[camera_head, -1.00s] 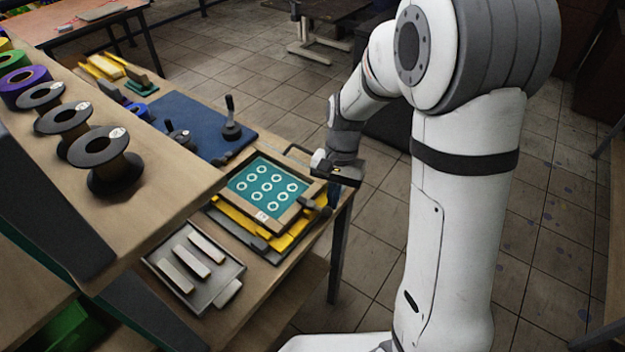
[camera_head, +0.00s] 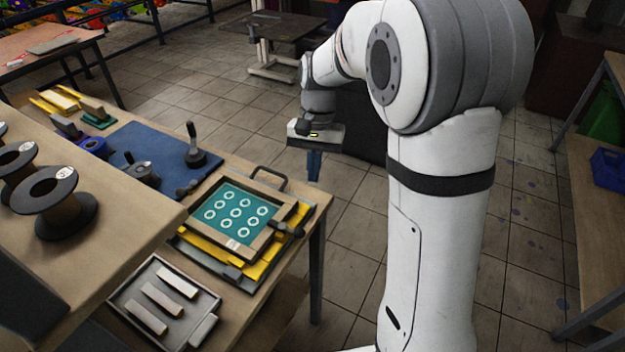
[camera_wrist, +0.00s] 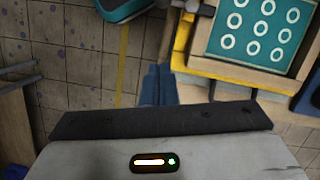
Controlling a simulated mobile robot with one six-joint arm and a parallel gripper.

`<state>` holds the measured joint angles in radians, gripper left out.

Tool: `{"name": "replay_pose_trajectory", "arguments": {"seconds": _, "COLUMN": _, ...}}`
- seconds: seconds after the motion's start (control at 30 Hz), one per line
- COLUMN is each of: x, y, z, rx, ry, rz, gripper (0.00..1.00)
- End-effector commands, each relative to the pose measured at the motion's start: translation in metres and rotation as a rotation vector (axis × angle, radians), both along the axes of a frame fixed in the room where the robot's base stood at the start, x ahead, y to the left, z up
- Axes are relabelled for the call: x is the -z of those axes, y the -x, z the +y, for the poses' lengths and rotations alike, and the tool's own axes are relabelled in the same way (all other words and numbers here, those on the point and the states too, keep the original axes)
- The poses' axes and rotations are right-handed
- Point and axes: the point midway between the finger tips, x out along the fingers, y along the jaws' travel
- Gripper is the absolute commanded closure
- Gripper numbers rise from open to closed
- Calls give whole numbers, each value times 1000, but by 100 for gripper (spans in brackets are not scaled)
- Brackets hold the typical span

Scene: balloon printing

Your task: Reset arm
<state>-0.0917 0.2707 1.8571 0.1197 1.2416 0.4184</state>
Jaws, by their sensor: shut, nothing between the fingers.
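My gripper (camera_head: 314,165) hangs in the air past the right edge of the workbench, over the tiled floor. Its blue fingers are together with nothing between them; they also show in the wrist view (camera_wrist: 158,85). The printing frame (camera_head: 240,215), a teal screen with white rings in a wooden border, lies on the bench to the left of and below my gripper in the head view. It also shows at the upper right of the wrist view (camera_wrist: 262,25). My gripper touches nothing that I can see.
A grey tray (camera_head: 200,335) with several pale bars lies on the bench. A blue mat (camera_head: 150,150) holds black-handled tools. Dark spools (camera_head: 62,210) stand on a raised shelf at left. A side table with a blue bin (camera_head: 610,170) is at right. Floor around my gripper is clear.

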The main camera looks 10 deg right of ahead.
Motion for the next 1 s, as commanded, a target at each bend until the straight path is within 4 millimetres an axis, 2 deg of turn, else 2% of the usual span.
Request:
{"name": "replay_pose_trajectory", "arguments": {"seconds": 0.43, "x": 0, "y": 0, "z": 0, "rx": 0, "ry": 0, "rz": 0, "gripper": 100}}
{"name": "replay_pose_trajectory", "arguments": {"seconds": 0.57, "x": -6, "y": 7, "z": -3, "rx": -11, "ry": -1, "rz": -20, "gripper": 100}}
{"name": "replay_pose_trajectory", "arguments": {"seconds": 0.67, "x": -18, "y": 23, "z": -10, "rx": -41, "ry": -1, "rz": -69, "gripper": 100}}
{"name": "replay_pose_trajectory", "arguments": {"seconds": 0.8, "x": -37, "y": 60, "z": -25, "rx": -107, "ry": 6, "rz": -173, "gripper": 100}}
{"name": "replay_pose_trajectory", "arguments": {"seconds": 1.0, "x": -51, "y": 116, "z": -45, "rx": -213, "ry": 33, "rz": -323, "gripper": 100}}
